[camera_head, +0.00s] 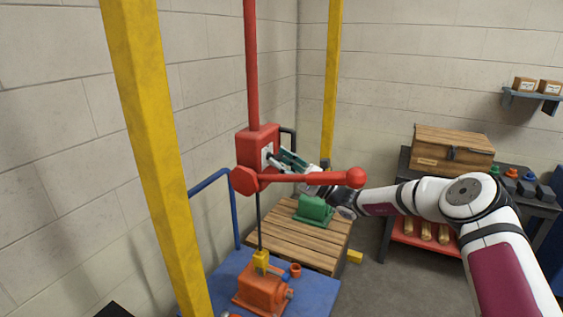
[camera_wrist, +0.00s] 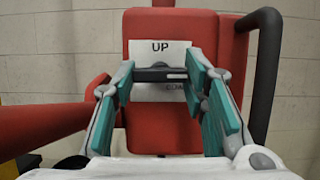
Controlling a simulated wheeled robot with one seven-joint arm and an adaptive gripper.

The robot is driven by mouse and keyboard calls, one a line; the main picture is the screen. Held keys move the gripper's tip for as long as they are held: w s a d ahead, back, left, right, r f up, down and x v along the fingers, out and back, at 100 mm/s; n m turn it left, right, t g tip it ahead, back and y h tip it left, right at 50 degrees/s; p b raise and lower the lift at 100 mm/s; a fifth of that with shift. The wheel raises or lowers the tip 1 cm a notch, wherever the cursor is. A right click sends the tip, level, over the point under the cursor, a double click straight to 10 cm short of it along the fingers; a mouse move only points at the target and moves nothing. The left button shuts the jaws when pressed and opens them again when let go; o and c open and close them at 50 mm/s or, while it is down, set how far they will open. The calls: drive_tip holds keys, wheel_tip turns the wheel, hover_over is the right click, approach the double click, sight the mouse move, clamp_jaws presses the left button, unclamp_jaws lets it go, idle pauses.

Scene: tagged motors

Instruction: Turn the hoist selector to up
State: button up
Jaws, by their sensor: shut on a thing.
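The red hoist box (camera_head: 252,146) hangs on a red pole; it fills the middle of the wrist view (camera_wrist: 160,120). Its white plate (camera_wrist: 160,52) reads "UP" at the top, with lower lettering partly hidden. The hoist selector (camera_wrist: 162,75) is a dark bar lying roughly level just under "UP". My gripper (camera_head: 280,160) is at the front of the box. In the wrist view my gripper (camera_wrist: 158,78) has its teal-padded fingers closed on the two ends of the selector. In the head view the selector is hidden by my fingers.
A red lever (camera_head: 310,178) with a ball end crosses in front of my wrist. Yellow posts (camera_head: 155,130) stand nearby. An orange motor (camera_head: 262,290) sits below on a blue stand under a yellow hook block (camera_head: 261,260). A green motor (camera_head: 313,211) sits on a wooden pallet (camera_head: 300,245).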

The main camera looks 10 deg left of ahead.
drive_tip(key=shift+n+g+b, duration=0.3)
drive_tip(key=shift+n, duration=0.1)
drive_tip(key=n+b, duration=0.1)
drive_tip(key=n+g, duration=0.1)
drive_tip(key=n+g+b, duration=0.1)
drive_tip(key=n, duration=0.1)
drive_tip(key=shift+w+d+f+y+b, duration=0.1)
drive_tip(key=shift+w+f+y+b, duration=0.05)
drive_tip(key=shift+w+y+b, duration=0.15)
drive_tip(key=shift+r+n+g+h+b, duration=0.1)
drive_tip(key=shift+n+g+h+b, duration=0.7)
drive_tip(key=shift+n+b, duration=1.55)
drive_tip(key=shift+r+n+g+h+b, duration=0.3)
drive_tip(key=shift+n+g+b, duration=0.85)
drive_tip(key=shift+n, duration=2.3)
drive_tip(key=shift+f+n+g+h+b, duration=0.1)
drive_tip(key=shift+n+g+h+b, duration=0.7)
drive_tip(key=shift+n+b, duration=1.6)
drive_tip(key=shift+r+n+g+p, duration=0.1)
drive_tip(key=shift+n+g+p, duration=0.15)
drive_tip(key=shift+n+p, duration=0.3)
drive_tip(key=o, duration=0.9)
